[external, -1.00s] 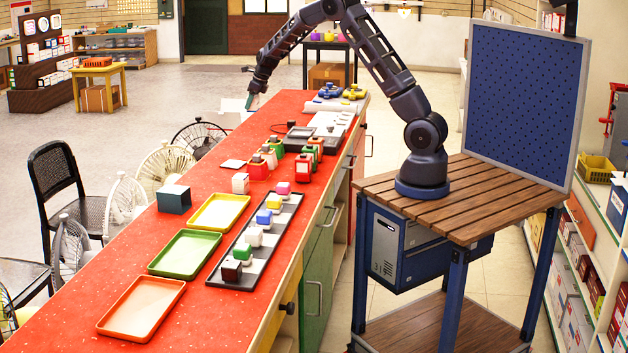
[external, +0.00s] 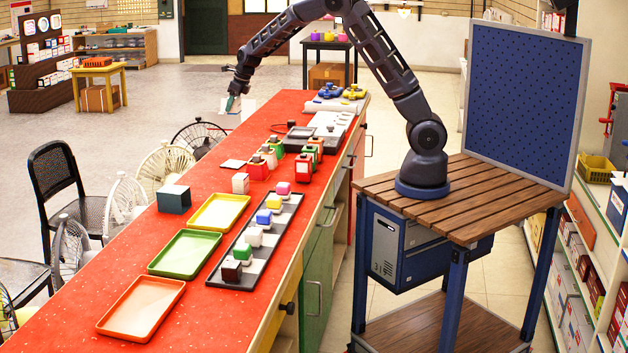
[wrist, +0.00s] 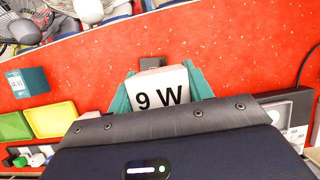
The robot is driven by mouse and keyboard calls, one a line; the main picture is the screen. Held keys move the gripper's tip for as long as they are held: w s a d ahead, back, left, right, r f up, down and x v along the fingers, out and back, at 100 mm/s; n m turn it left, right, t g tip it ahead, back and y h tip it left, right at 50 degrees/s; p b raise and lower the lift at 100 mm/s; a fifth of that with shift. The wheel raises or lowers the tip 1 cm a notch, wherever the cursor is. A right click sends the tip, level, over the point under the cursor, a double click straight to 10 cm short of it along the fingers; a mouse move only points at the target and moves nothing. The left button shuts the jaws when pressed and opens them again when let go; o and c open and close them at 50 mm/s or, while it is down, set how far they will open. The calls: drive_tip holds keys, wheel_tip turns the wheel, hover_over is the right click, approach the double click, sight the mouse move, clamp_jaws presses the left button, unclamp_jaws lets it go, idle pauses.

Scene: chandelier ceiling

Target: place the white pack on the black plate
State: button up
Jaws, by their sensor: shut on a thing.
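My gripper (wrist: 162,92) is shut on the white pack (wrist: 160,94), whose face reads "9 W", held between its teal fingers. In the external view my gripper (external: 232,103) is raised over the far left side of the red counter; the pack is too small there to make out clearly. A small dark square, probably the black plate (wrist: 152,62), shows just past the pack in the wrist view, partly hidden by it. In the external view a flat square (external: 232,163) with a pale top and dark edge lies on the counter and may be this plate.
A teal box (external: 173,198), yellow tray (external: 219,212), green tray (external: 184,254) and orange tray (external: 141,305) stand nearer on the counter. A long dark tray (external: 228,283) holds several coloured blocks. Fans line the left edge.

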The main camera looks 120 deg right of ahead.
drive_tip(key=w+a, duration=0.3)
approach(227, 163)
drive_tip(key=x, duration=0.5)
drive_tip(key=shift+a+f, duration=0.1)
drive_tip(key=shift+a, duration=0.05)
idle(0.4)
drive_tip(key=o, duration=1)
drive_tip(key=shift+f, duration=0.1)
drive_tip(key=shift+c, duration=0.2)
drive_tip(key=v, duration=1.2)
